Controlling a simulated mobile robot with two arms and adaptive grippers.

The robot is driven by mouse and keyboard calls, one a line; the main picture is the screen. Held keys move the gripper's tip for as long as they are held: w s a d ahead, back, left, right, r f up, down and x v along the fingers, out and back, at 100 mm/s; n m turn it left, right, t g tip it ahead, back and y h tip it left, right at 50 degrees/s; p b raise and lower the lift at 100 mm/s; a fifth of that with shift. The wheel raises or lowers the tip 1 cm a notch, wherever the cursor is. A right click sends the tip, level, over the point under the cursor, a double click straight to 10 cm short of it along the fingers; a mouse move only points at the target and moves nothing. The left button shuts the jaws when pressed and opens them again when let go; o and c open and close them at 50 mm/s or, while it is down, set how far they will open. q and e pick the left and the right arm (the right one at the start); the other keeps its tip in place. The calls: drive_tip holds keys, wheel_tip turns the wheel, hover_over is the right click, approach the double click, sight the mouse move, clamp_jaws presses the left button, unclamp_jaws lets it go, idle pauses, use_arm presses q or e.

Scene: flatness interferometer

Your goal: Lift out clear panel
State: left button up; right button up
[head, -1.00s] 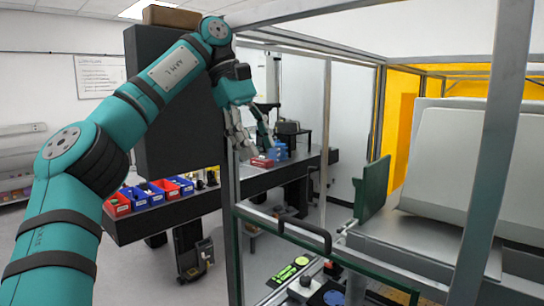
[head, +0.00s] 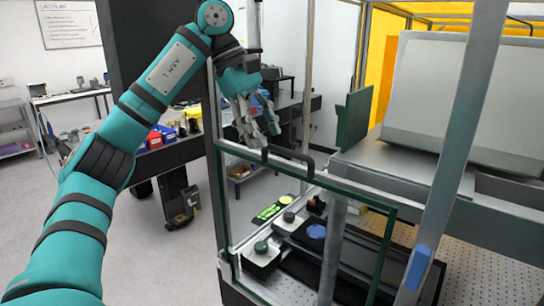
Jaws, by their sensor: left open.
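The clear panel (head: 350,192) is a see-through sheet with dark green edges. It stands upright in the front of the metal frame. A black bar handle (head: 291,158) sits at its top edge. My left gripper (head: 258,132) is open, fingers pointing down, just above and beside the handle's left end. I cannot tell whether a fingertip touches the handle. My right gripper is not in view.
Metal posts (head: 452,150) of the enclosure stand right of the panel, one with a blue block (head: 417,267). A large grey housing (head: 450,100) fills the right. Red and blue bins (head: 160,135) sit on a dark bench behind my left arm.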

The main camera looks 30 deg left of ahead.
sight(271, 145)
use_arm(q)
drive_tip(key=shift+x, duration=1.05)
drive_tip(key=shift+w+d+f, duration=0.15)
drive_tip(key=shift+w+f, duration=0.05)
drive_tip(key=shift+f, duration=0.05)
drive_tip(key=shift+w+d+f, duration=0.1)
drive_tip(key=shift+d+f, duration=0.1)
drive_tip(key=shift+f, duration=0.2)
drive_tip(key=shift+d+f+p, duration=0.1)
drive_tip(key=shift+f+p, duration=0.2)
clamp_jaws()
drive_tip(key=c, duration=0.8)
unclamp_jaws()
